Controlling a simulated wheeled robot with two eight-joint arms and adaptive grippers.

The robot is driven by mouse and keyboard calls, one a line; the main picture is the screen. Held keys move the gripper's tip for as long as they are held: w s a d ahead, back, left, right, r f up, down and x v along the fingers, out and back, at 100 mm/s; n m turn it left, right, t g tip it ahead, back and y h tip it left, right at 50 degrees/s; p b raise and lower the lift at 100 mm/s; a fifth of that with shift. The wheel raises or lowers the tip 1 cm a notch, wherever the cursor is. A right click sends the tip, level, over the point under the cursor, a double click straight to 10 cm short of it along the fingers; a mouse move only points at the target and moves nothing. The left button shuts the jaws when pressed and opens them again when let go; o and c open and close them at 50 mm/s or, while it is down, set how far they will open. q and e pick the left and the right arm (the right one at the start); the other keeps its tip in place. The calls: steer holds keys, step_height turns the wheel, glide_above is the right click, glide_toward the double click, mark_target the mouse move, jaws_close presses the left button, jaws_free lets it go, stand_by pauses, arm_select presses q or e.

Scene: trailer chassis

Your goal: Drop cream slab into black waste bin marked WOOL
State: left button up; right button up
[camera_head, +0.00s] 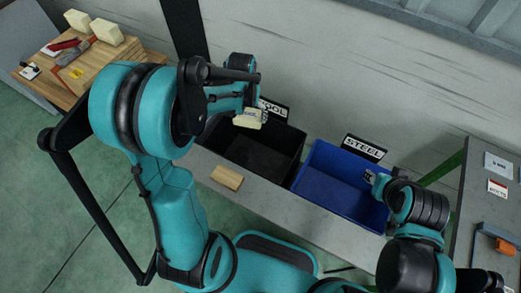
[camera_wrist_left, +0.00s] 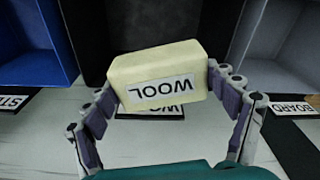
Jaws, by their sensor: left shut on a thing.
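The cream slab (camera_head: 249,119) carries a white WOOL label. My left gripper (camera_head: 250,112) is shut on it. In the left wrist view the slab (camera_wrist_left: 158,77) sits between the two fingers, with its label upside down. The black waste bin (camera_head: 287,142) stands open below the slab in the head view, and its WOOL sign (camera_head: 273,107) is partly hidden by the gripper. The bin (camera_wrist_left: 170,25) shows dark behind the slab in the left wrist view. My right gripper (camera_head: 376,181) is over the blue bin's right side; its finger opening is too small to read.
The blue bin (camera_head: 333,190) marked STEEL stands right of the black one. A wooden block (camera_head: 227,177) lies on the grey bench (camera_head: 277,205) in front. Two cream blocks (camera_head: 93,25) and tools lie on a wooden table at upper left. A grey bin (camera_wrist_left: 281,45) shows at right in the wrist view.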

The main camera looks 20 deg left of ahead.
arm_select(q)
steer(key=f+b, duration=0.3)
steer(key=f, duration=0.1)
steer(key=shift+d, duration=0.2)
steer(key=shift+w+f+b, duration=0.1)
steer(key=shift+f+b, duration=0.4)
steer(key=shift+f, duration=0.2)
steer(key=o, duration=1)
steer(key=shift+r, duration=0.15)
steer(key=r, duration=0.4)
steer(key=s+r, duration=0.1)
steer(key=r, duration=0.6)
steer(key=shift+s+d+r, duration=0.1)
steer(key=shift+s+r, duration=0.15)
steer(key=shift+r, duration=0.1)
